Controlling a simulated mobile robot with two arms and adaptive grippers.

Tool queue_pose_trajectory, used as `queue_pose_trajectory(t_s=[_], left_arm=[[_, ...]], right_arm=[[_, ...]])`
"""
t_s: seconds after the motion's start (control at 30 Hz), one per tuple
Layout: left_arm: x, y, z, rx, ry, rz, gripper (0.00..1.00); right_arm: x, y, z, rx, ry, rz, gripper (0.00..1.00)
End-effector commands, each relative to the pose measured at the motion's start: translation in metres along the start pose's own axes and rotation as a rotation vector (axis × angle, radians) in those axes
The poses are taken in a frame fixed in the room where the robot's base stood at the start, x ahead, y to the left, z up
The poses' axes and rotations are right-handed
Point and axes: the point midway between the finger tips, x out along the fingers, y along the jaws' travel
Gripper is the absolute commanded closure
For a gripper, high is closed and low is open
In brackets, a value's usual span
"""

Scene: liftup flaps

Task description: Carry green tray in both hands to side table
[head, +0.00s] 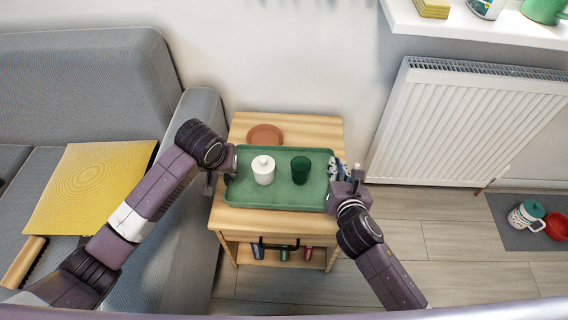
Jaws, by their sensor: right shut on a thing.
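The green tray (260,197) is over the wooden side table (315,125), near its front edge. I cannot tell whether it rests on the top or hangs just above it. A white lidded jar (263,170) and a dark green cup (300,170) stand upright on the tray. My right gripper (340,180) is at the tray's right edge, shut on it. My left gripper (228,170) is at the tray's left edge. Its fingers are mostly hidden by its own wrist, so its jaws cannot be read.
A terracotta saucer (265,134) lies on the table behind the tray. A grey sofa (75,85) with a yellow cushion (90,185) stands at left. A white radiator (460,120) is at right. Several cups sit on the table's lower shelf.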

Motion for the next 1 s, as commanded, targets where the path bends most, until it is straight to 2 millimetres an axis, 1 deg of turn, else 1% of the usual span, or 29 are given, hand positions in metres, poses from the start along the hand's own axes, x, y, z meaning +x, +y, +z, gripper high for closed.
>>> queue_pose_trajectory(t_s=[0.27, 1.0], left_arm=[[0.007, -0.002, 0.002, -0.002, 0.002, -0.003, 1.0], [0.04, -0.002, 0.016, -0.002, 0.002, -0.004, 1.0]], right_arm=[[0.003, -0.003, -0.005, -0.001, -0.003, -0.002, 1.0], [0.017, -0.01, -0.038, -0.001, -0.003, -0.002, 1.0]])
